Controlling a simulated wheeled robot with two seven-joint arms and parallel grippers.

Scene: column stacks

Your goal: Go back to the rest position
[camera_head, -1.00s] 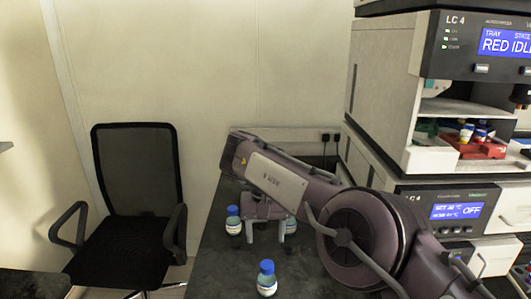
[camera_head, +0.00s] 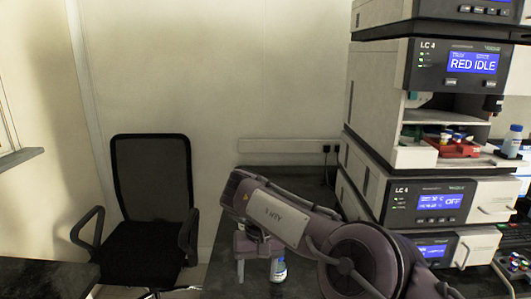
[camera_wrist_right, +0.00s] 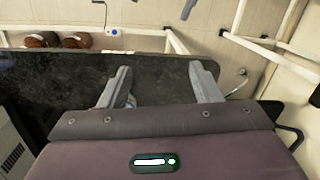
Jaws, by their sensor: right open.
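My right gripper (camera_head: 256,270) hangs from my right wrist over the dark bench at the lower middle of the head view. In the right wrist view its two grey fingers (camera_wrist_right: 165,70) are spread apart, with nothing held between them. A blue-capped bottle (camera_head: 279,270) with a pale label shows just right of the gripper, partly covered by it. My left gripper is in neither view.
The dark bench top (camera_head: 222,272) runs back to the wall. A stack of LC 4 instruments (camera_head: 425,195) stands close on the right, with a red tray (camera_head: 455,149) in an open bay. A black chair (camera_head: 152,205) is left of the bench. Another dark surface (camera_head: 45,278) is at lower left.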

